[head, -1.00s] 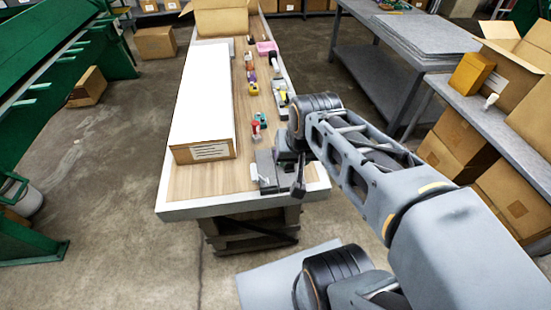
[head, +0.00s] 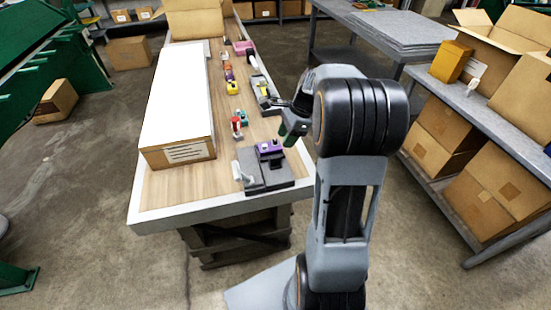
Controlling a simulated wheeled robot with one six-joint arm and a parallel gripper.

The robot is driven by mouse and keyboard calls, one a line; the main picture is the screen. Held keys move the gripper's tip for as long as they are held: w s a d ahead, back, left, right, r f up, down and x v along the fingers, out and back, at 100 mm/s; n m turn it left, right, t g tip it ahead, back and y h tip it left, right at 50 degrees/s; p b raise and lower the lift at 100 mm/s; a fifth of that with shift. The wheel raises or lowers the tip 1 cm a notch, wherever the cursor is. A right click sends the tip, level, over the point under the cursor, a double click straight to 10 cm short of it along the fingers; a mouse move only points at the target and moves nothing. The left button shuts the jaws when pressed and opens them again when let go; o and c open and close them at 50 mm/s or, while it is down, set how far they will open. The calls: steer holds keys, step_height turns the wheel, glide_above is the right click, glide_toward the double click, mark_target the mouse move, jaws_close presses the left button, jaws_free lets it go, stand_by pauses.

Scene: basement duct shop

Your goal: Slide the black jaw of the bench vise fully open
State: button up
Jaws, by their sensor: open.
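A dark grey metal fixture (head: 277,181) sits at the near right corner of the wooden-topped bench (head: 180,189), with a purple block (head: 269,149) on it and a white piece (head: 240,176) at its left. Another long dark fixture with a yellow part (head: 263,92) lies farther back along the right edge. I cannot tell for sure which is the vise, nor how far its black jaw stands open. My gripper (head: 287,131) is open, seen small and edge-on. It hangs just above and behind the purple block, apparently empty and apart from it.
A long white-topped box (head: 180,95) covers the bench's left side. Several small coloured items, including a red one (head: 236,127), stand along the middle. A shelf with cardboard boxes (head: 507,193) stands at right. The floor left of the bench is mostly clear.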

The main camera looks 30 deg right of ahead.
mark_target(275, 157)
steer(key=x, duration=0.9)
steer(key=shift+a+f, duration=0.1)
steer(key=shift+f, duration=0.2)
jaws_close()
